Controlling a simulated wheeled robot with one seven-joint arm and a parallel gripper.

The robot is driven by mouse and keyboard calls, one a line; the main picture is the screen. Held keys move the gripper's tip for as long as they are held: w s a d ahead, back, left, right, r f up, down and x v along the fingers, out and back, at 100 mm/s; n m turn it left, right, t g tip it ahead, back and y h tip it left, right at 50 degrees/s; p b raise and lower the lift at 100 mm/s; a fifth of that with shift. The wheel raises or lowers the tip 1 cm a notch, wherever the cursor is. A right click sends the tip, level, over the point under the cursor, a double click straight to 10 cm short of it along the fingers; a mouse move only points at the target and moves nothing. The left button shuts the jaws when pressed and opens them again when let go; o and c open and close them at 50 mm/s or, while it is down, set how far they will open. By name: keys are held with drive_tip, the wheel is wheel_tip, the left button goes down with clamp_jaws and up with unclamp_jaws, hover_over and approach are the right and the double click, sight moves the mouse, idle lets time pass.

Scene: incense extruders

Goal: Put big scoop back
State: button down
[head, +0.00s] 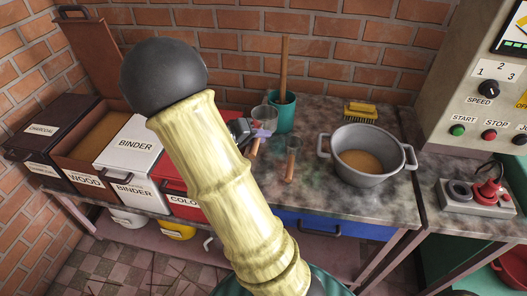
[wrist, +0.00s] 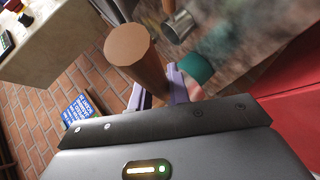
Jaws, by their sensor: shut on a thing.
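My gripper (wrist: 160,90) has pale purple fingers and is shut on the wooden handle of the big scoop (wrist: 140,62). The handle's round end faces the camera in the wrist view. In the head view the scoop (head: 253,149) is just right of my arm, handle downward, with a greyish cup (head: 265,113) at the top. My arm and fingers hide part of it. I cannot tell whether it touches the table. A smaller scoop (head: 292,158) with a metal cup and wooden handle lies on the table to its right; its cup (wrist: 180,26) shows in the wrist view.
A teal pot (head: 281,115) with a wooden stick stands behind the scoops. A grey pot (head: 366,156) of brown powder and a yellow brush (head: 361,111) are to the right. Bins, including the white binder bin (head: 134,143), line the left. The tabletop (head: 320,190) has bare room in front.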

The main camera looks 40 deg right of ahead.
wheel_tip(320, 180, down, 6)
drive_tip(key=shift+w+d+r, duration=0.1)
drive_tip(key=shift+r, duration=0.1)
drive_tip(key=shift+f, duration=0.1)
drive_tip(key=shift+f, duration=1.8)
drive_tip(key=shift+f+b, duration=0.2)
drive_tip(key=shift+b, duration=0.3)
drive_tip(key=c, duration=1.3)
unclamp_jaws()
drive_tip(key=shift+r, duration=0.2)
drive_tip(key=shift+r+p, duration=0.15)
drive_tip(key=shift+p, duration=0.25)
drive_tip(key=v, duration=1.2)
